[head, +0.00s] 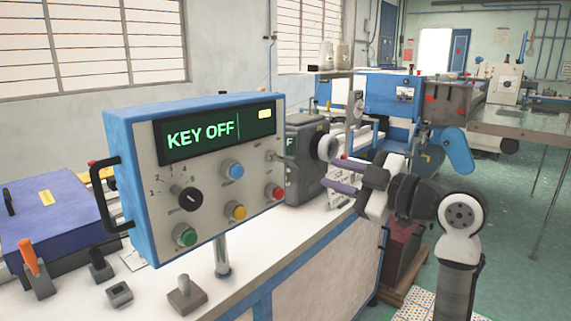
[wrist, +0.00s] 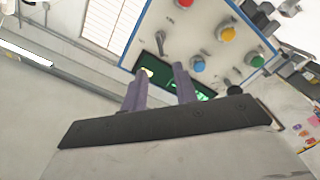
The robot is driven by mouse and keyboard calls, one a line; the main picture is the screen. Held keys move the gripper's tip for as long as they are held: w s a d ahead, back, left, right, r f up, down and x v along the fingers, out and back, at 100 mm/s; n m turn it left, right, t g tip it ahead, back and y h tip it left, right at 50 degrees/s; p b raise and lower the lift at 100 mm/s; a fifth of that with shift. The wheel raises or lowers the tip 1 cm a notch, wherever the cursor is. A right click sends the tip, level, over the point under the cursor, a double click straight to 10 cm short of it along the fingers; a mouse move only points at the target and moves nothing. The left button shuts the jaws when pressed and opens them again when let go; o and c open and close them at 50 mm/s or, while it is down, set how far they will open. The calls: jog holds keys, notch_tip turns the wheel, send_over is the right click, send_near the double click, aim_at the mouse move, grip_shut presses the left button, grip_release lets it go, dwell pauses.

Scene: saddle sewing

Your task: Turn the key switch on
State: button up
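A blue-framed control box (head: 150,255) stands on a post on the white bench. Its green display (head: 205,133) reads "KEY OFF". A small lever-like part (head: 278,157), which looks like the key switch, sticks out of the panel's right side below the display. It also shows in the wrist view (wrist: 161,43), beyond the fingertips. My gripper (head: 333,172) is to the right of the panel, apart from it. Its two purple fingers are spread with nothing between them. In the wrist view the gripper (wrist: 159,71) points towards the panel, overlapping the display.
The panel also carries a black rotary knob (head: 188,198) and blue (head: 233,170), red (head: 274,192), yellow (head: 236,212) and green (head: 186,235) buttons. A grey machine (head: 305,165) stands behind the box's right edge. A black handle (head: 106,195) juts from its left side.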

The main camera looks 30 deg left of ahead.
aim_at(284, 159)
jog(key=a+p, duration=0.1)
jog(key=a, duration=0.3)
jog(key=w+a+p, duration=0.1)
jog(key=a, duration=0.3)
jog(key=a+p, duration=0.1)
jog(key=a, duration=0.3)
jog(key=shift+w+a+r, duration=0.1)
jog(key=shift+w, duration=0.05)
jog(key=shift+w+a, duration=0.15)
jog(key=shift+a, duration=0.4)
grip_shut()
